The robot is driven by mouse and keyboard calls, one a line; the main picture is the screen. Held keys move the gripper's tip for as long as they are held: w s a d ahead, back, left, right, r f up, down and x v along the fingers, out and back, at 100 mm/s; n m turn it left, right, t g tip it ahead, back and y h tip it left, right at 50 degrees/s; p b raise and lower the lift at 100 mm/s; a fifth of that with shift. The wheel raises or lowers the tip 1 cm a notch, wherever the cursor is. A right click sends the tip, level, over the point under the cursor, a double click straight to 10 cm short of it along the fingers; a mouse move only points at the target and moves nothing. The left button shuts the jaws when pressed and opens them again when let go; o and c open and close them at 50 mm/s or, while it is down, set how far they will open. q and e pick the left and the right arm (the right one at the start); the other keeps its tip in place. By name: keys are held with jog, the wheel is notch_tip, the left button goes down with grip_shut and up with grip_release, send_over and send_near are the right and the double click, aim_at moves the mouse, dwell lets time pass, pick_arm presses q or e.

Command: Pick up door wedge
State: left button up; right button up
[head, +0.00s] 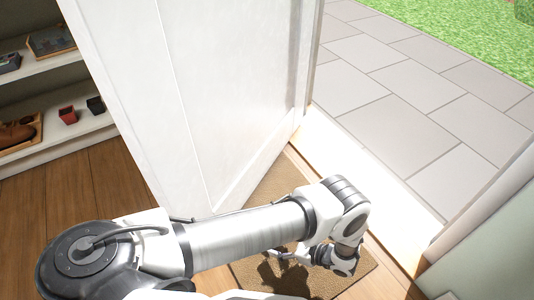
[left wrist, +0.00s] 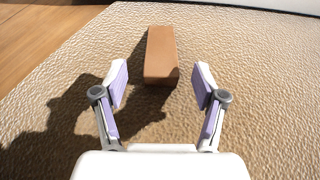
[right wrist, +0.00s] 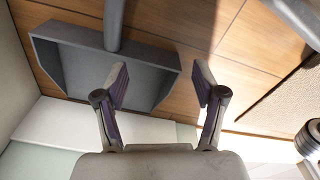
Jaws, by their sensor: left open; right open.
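The door wedge (left wrist: 161,48) is a brown-orange block lying on the tan doormat (left wrist: 258,60) in the left wrist view. My left gripper (left wrist: 161,76) is open above the mat, its two fingers to either side of the wedge's near end. I cannot tell how high the fingertips are above the mat. In the head view I cannot make out the wedge; my left arm covers part of the mat (head: 350,283). My right gripper (right wrist: 160,82) is open and empty, near a grey-blue dustpan in the right wrist view.
The white door (head: 215,85) stands open beside the mat. A pale threshold (head: 375,180) leads to grey paving (head: 400,75). Shelves (head: 45,75) with small items stand at the left. The grey-blue dustpan (right wrist: 70,48) has a long handle; the wooden floor (right wrist: 165,18) lies behind it.

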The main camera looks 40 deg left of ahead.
pick_arm(q)
jog(key=b+x, duration=0.1)
jog(key=x, duration=0.1)
jog(key=b+x, duration=0.1)
jog(key=x, duration=0.1)
jog(key=shift+a+f+b, duration=0.1)
jog(key=shift+f+b, duration=0.2)
jog(key=shift+f, duration=0.1)
pick_arm(e)
jog(key=f, duration=0.1)
jog(key=w+f, duration=0.1)
jog(key=f, duration=0.1)
jog(key=shift+w+f, duration=0.1)
jog(key=shift+f, duration=0.2)
pick_arm(q)
jog(key=shift+a, duration=0.25)
jog(key=shift+r, duration=0.1)
pick_arm(e)
jog(key=shift+r, duration=0.1)
pick_arm(q)
jog(key=c, duration=1.3)
jog(key=shift+o, duration=0.2)
jog(key=shift+r, duration=0.1)
